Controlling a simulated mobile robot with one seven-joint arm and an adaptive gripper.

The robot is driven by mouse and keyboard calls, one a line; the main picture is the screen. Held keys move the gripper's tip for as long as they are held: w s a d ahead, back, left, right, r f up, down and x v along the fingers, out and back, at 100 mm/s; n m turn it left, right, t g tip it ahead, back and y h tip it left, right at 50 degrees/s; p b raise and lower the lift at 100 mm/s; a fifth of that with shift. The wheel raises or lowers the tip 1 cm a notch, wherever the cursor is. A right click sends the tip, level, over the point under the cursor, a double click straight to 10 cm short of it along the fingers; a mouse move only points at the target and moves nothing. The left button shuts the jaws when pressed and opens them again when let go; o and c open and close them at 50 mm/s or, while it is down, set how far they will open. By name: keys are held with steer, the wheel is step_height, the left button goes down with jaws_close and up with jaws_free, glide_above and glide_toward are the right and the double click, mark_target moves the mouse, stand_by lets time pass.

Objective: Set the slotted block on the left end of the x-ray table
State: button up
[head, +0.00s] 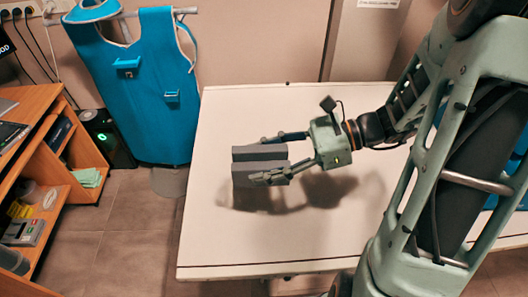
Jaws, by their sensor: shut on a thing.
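The slotted block (243,172) is dark grey, with a groove running across it between two raised bars. My gripper (268,158) comes from the right and is shut on the block, one finger on its far side and one on its near side. The x-ray table (330,240) has a pale, flat top. The block is over the table's left part, and a shadow falls on the top below and to the right of it. I cannot tell whether the block touches the top. The fingers hide part of the block.
Blue lead aprons (150,80) hang on a rail behind the table's left side. A wooden desk (50,190) with shelves stands at the far left, with a black box (105,138) beside it. The table top around the block is clear.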

steer(key=w+f, duration=0.2)
steer(key=w, duration=0.2)
steer(key=w+d+f, duration=0.1)
steer(key=w+f, duration=0.2)
steer(key=w, duration=0.1)
steer(key=w+f, duration=0.3)
steer(key=w, duration=0.1)
steer(key=shift+w+d+f, duration=0.25)
steer(key=shift+w, duration=0.05)
steer(key=shift+w+f, duration=0.5)
steer(key=shift+f, duration=1.6)
steer(key=o, duration=1.8)
steer(key=shift+d+f, duration=0.1)
steer(key=shift+f, duration=0.05)
steer(key=shift+c, duration=0.2)
steer(key=shift+r, duration=0.2)
steer(key=v, duration=1.2)
steer(key=shift+b, duration=0.3)
